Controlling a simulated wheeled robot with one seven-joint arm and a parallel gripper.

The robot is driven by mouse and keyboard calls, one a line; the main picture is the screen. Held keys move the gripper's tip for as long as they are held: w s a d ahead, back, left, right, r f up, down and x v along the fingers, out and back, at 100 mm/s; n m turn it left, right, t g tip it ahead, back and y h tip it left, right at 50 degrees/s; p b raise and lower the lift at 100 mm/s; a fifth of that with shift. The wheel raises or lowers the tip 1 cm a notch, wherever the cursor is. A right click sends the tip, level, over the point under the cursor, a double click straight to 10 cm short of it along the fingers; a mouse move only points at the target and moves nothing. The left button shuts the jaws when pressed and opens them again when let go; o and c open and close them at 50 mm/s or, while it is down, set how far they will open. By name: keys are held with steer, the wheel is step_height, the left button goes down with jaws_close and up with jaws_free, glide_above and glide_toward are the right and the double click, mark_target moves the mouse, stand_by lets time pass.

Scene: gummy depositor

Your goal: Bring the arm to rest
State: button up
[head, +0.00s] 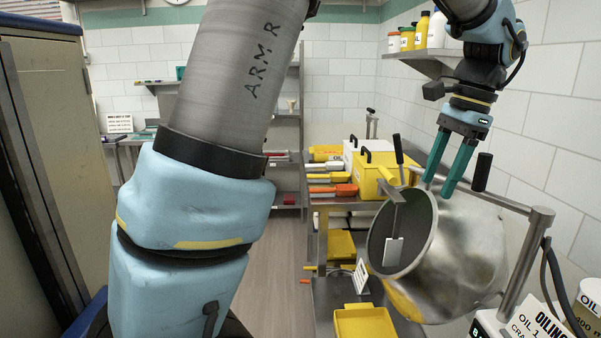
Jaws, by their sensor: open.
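My gripper (437,185) hangs at the upper right in the head view, pointing down, with its two teal fingers apart and nothing seen between them. Its fingertips show in front of or just above the rim of a tilted metal drum (460,255); whether they touch it I cannot tell. My arm, light blue and grey and marked "ARM R", fills the left middle of the view.
A black-gripped handle (482,172) on a metal rail stands right of my fingers. Yellow boxes (372,172) and tools crowd the table behind. A wall shelf (425,54) with bottles is near my wrist. Oiling signs (535,322) stand at lower right. The aisle floor (272,255) is clear.

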steer(key=w+a+f+n+h, duration=0.1)
steer(key=w+a+f+n, duration=0.15)
steer(key=a, duration=0.35)
steer(key=w+a+f+n, duration=0.2)
steer(key=a+f, duration=0.2)
steer(key=a, duration=0.1)
steer(key=s+a+f+n, duration=0.1)
steer(key=a+f+n, duration=0.2)
steer(key=a, duration=0.4)
steer(key=s+a+f+n+h, duration=0.1)
steer(key=a+f+n, duration=0.2)
steer(key=a, duration=0.4)
steer(key=s+a+f+n+t+b, duration=0.1)
steer(key=a+f+n, duration=0.3)
steer(key=a, duration=0.3)
steer(key=shift+s+a+n+h, duration=0.25)
steer(key=shift+n+h, duration=0.05)
steer(key=shift+n, duration=0.15)
